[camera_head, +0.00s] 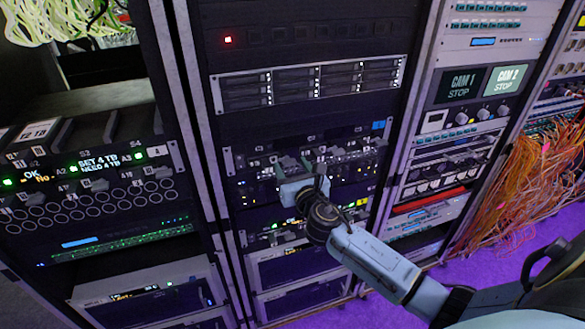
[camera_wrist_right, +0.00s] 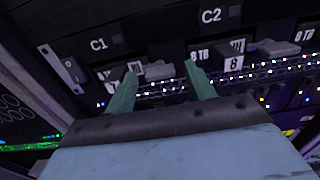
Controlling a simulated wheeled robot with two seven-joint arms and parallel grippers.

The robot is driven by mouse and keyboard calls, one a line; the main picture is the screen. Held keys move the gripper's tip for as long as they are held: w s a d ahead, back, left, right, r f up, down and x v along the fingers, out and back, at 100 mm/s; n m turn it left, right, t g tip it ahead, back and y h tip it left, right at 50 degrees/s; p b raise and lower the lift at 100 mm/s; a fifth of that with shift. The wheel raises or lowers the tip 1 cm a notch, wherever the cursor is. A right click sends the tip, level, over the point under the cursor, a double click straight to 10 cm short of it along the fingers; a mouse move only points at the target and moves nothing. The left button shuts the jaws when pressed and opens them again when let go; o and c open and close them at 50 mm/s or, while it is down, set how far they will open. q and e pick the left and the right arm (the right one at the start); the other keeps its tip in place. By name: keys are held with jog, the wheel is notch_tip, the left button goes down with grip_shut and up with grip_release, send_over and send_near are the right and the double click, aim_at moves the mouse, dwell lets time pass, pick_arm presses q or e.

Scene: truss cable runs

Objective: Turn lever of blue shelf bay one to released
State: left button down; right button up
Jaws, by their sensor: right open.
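A dark shelf of bays (camera_head: 350,160) sits in the middle rack of the head view, with a small blue patch (camera_head: 378,125) at its upper right. In the right wrist view its bays carry the labels C1 (camera_wrist_right: 98,44) and C2 (camera_wrist_right: 211,16). A grey lever (camera_wrist_right: 158,71) sits below and right of C1, and another grey lever (camera_wrist_right: 277,48) lies further right. I cannot tell which bay is blue shelf bay one. My right gripper (camera_wrist_right: 163,69) is open, its fingertips either side of the first lever; contact is unclear. It also shows in the head view (camera_head: 292,172), hiding part of the shelf.
Drive units (camera_head: 310,82) sit above the shelf. A left rack (camera_head: 95,185) has green-lit labels and rows of round ports. CAM 1 and CAM 2 screens (camera_head: 480,83) are at the right. Orange cables (camera_head: 520,190) hang at far right over a purple floor (camera_head: 480,270).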

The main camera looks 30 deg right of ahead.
jog(key=c, duration=1)
jog(key=shift+m, duration=0.3)
jog(key=m, duration=0.3)
jog(key=shift+m+b, duration=0.3)
jog(key=shift+m, duration=0.1)
jog(key=m, duration=0.4)
jog(key=shift+m+b, duration=0.3)
jog(key=m, duration=0.4)
jog(key=shift+m, duration=2.4)
